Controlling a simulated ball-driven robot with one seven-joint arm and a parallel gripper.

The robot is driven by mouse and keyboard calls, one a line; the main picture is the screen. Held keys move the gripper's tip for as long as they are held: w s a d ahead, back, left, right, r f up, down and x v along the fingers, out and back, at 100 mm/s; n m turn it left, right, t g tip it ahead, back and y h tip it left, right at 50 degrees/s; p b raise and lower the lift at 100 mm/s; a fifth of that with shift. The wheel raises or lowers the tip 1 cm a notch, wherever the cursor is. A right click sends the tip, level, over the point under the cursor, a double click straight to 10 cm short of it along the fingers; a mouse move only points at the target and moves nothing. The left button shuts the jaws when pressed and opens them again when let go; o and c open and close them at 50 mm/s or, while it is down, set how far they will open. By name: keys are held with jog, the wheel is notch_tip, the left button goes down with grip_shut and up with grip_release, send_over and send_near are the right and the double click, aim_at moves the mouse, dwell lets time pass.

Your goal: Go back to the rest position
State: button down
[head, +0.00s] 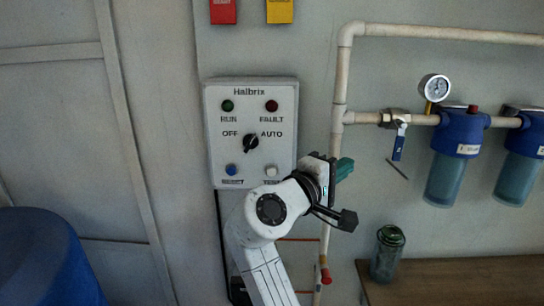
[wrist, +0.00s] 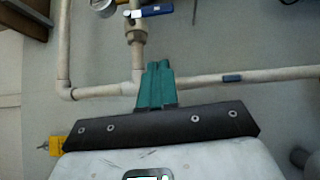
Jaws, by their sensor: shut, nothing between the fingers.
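My gripper (head: 344,168) is in front of the wall, just right of the lower corner of the grey control box (head: 214,160). Its teal fingers point right and away from the box. In the wrist view my gripper (wrist: 158,68) shows its teal fingers together, with nothing between them. The white arm rises from the bottom of the head view and partly covers the box's lower right. The box carries a RUN lamp, a FAULT lamp, a black OFF/AUTO knob (head: 251,142), a blue button (head: 231,169) and a pale button (head: 271,171).
Cream pipes (head: 340,75) run along the wall right of the box, with a gauge (head: 434,87), a blue-handled valve (head: 399,142) and blue filter housings (head: 459,155). A glass jar (head: 386,258) stands on a wooden bench (head: 470,280). A blue drum (head: 40,260) stands at lower left.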

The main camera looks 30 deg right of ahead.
jog(key=s+f+y, duration=0.3)
jog(key=s+f, duration=0.1)
jog(key=f, duration=0.6)
jog(key=s+f+m+y, duration=0.1)
jog(key=s+f+y, duration=0.2)
jog(key=f, duration=0.7)
jog(key=s+f+y, duration=0.4)
jog(key=f, duration=0.6)
jog(key=s+a+f+m+g+y, duration=0.1)
jog(key=s+a+f+y, duration=0.3)
jog(key=s+a+f, duration=0.2)
jog(key=s+a+f+m+g+y, duration=0.1)
jog(key=s+a+f+y, duration=0.2)
jog(key=s, duration=0.8)
notch_tip(320, 180, down, 4)
jog(key=a, duration=0.2)
jog(key=shift+s+a+g+y, duration=0.2)
jog(key=shift+a+g+y, duration=0.1)
jog(key=shift+a+y, duration=0.1)
